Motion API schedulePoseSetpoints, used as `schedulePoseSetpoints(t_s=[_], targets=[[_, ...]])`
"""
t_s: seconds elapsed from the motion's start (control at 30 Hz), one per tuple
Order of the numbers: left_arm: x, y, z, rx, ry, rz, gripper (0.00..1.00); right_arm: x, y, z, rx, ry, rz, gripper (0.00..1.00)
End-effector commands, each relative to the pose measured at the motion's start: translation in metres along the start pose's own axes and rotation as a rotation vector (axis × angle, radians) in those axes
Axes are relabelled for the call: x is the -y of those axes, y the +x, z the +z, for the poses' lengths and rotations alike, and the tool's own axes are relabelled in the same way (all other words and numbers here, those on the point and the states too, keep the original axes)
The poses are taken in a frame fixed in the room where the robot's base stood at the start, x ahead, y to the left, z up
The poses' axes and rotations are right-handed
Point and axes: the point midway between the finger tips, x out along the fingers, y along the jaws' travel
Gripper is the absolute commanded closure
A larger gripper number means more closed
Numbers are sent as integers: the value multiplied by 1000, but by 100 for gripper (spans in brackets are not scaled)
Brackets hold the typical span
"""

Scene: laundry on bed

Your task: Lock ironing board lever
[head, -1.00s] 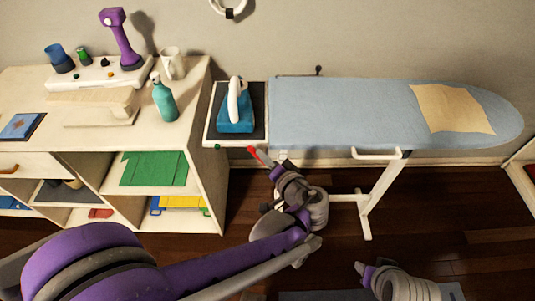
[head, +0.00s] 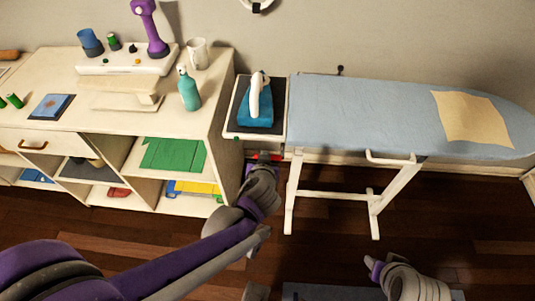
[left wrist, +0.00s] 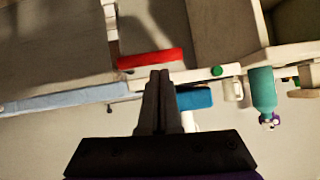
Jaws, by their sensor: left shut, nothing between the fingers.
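The ironing board (head: 350,105) stands with its blue cover facing up. Its red lever (head: 265,156) lies roughly level under the iron-rest end. The lever also shows as a red bar in the left wrist view (left wrist: 150,59). My left gripper (head: 262,168) is just below the lever in the head view, partly hidden by its own wrist. In the left wrist view its fingers (left wrist: 161,73) are shut together and empty, their tips close to the lever's edge. I cannot tell whether they touch it.
A blue iron (head: 256,118) stands on the board's rest tray (head: 238,128). A tan cloth (head: 470,118) lies on the board. A wooden shelf unit (head: 222,118) is close on the left, with a teal bottle (head: 189,93) on top. White board legs (head: 294,195) stand right of the gripper.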

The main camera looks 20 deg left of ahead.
Motion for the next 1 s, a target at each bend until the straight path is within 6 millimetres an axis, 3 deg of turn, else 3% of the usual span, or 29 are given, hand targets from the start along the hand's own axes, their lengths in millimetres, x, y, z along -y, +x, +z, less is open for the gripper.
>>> schedulePoseSetpoints(t_s=[0.47, 1.0], targets=[[4, 4, 6, 1, -4, 3, 100, 0, 3, 2, 1, 0, 0, 53], [5, 3, 1, 0, -3, 3, 100, 0, -1, -1, -1, 0, 0, 53]])
